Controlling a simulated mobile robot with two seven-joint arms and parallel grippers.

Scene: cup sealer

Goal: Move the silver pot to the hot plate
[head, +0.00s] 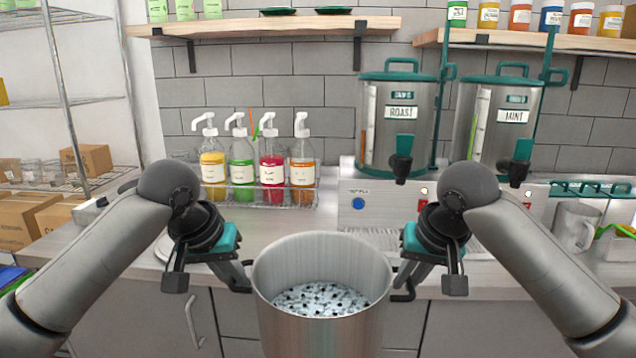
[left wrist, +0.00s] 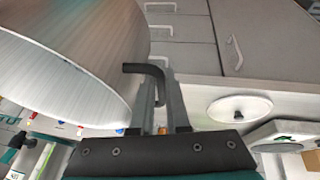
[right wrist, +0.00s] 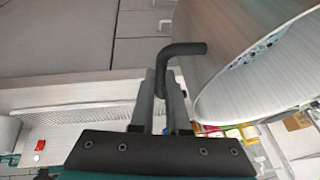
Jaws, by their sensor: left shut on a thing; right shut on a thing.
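The silver pot (head: 322,338) is in the bottom middle of the head view, upright, in front of the counter. Dark and pale bits in whitish contents (head: 320,299) show inside it. My left gripper (head: 243,284) is shut on the pot's left black handle, which shows between the fingers in the left wrist view (left wrist: 150,70). My right gripper (head: 402,285) is shut on the right handle, also clear in the right wrist view (right wrist: 182,50). A pale flat appliance (left wrist: 285,136) shows at right in the left wrist view; I cannot tell whether it is the hot plate.
A white round lid-like disc (left wrist: 222,112) lies near that appliance. Pump bottles (head: 272,170) stand in a wire rack at the back. Two steel dispensers (head: 385,130) stand behind a drip tray to the right. A steel pitcher (head: 574,228) is at far right.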

